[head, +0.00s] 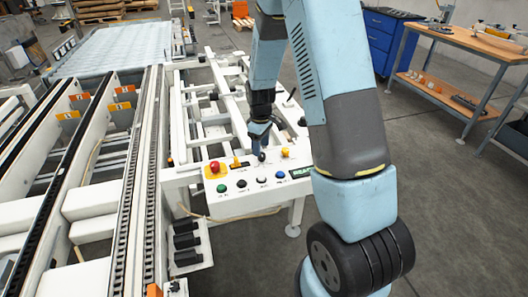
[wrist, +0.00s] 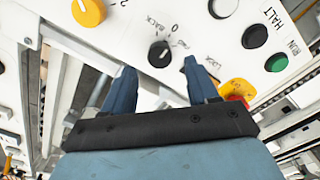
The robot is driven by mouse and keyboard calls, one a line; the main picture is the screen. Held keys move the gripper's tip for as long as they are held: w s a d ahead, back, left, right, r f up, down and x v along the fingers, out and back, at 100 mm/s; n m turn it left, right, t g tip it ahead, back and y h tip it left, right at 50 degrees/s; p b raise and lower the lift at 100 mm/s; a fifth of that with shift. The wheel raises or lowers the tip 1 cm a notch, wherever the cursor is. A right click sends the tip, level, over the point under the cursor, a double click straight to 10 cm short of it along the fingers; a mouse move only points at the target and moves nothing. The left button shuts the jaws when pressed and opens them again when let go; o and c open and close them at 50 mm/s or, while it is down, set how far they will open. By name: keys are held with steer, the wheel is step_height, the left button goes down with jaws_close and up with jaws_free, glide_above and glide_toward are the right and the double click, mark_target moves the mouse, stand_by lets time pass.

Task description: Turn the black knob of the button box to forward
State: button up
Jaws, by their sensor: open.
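The button box (head: 230,200) is a white panel with several buttons and knobs, in the middle of the head view. Its black knob (wrist: 159,54) shows in the wrist view, with the marks BACK, 0 and a partly readable FWD around it. The knob's exact pointing is too small to tell. My gripper (wrist: 158,68) is open, with one blue finger to each side of the knob's near edge and nothing held. In the head view my gripper (head: 260,149) hangs over the panel and partly hides the black knob. I cannot tell whether the fingers touch it.
A red emergency button (head: 215,167) on yellow sits left of the gripper, and a yellow knob (head: 285,152) to the right. Green, black, white and blue buttons (head: 280,175) line the front. Conveyor rails (head: 125,185) run at left; a workbench (head: 470,40) stands far right.

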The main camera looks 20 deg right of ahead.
mark_target(262, 157)
steer(key=shift+f, duration=1.8)
